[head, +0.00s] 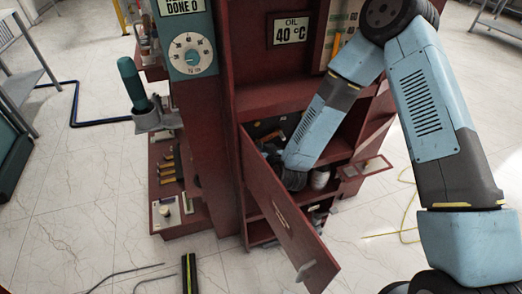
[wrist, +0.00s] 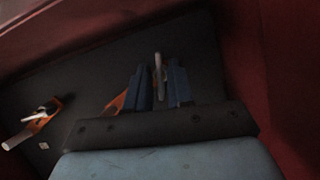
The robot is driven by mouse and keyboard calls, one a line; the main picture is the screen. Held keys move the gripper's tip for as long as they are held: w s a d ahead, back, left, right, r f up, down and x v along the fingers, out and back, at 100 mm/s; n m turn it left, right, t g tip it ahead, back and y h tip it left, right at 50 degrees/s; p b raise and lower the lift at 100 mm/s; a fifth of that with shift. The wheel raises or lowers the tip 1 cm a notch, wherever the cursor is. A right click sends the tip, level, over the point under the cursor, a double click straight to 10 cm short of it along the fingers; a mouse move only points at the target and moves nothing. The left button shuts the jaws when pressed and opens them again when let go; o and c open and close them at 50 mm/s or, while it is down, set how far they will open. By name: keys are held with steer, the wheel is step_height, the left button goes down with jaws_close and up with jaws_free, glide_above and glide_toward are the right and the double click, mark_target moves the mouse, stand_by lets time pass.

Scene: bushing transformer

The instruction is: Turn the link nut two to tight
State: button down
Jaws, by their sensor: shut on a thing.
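My gripper (wrist: 161,80) has its two blue fingers on either side of a slim pale grey piece (wrist: 158,62), which appears to be a link nut, and is shut on it. An orange link (wrist: 116,103) shows partly behind the left finger. Another orange link (wrist: 48,112) with a pale grey nut or handle on it lies at the left on the dark panel (wrist: 88,73). I cannot read any numbers on them. In the head view my arm reaches into the open compartment of the dark red cabinet (head: 211,140), and my gripper is hidden there.
The cabinet's red door (head: 287,222) hangs open in front of the compartment. Red walls (wrist: 250,60) close in on the right in the wrist view. A side shelf (head: 367,168) juts out at right. A black and yellow bar (head: 189,273) lies on the floor.

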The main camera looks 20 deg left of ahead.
steer(key=shift+a, duration=0.1)
stand_by(0.3)
steer(key=shift+m, duration=0.4)
steer(key=m+y, duration=0.1)
steer(key=m+g+y, duration=0.1)
steer(key=shift+w+d+f+m, duration=0.1)
steer(key=shift+d+m, duration=0.2)
steer(key=m+g+y, duration=0.1)
steer(key=m, duration=0.1)
steer(key=shift+f+m+y, duration=0.1)
steer(key=shift+m+y, duration=0.2)
steer(key=shift+m, duration=0.1)
steer(key=m+y, duration=0.1)
steer(key=m, duration=0.2)
steer(key=shift+w+d+f+y, duration=0.1)
steer(key=shift+y, duration=0.3)
steer(key=shift+m+y, duration=0.6)
steer(key=shift+m, duration=1)
steer(key=shift+f, duration=0.1)
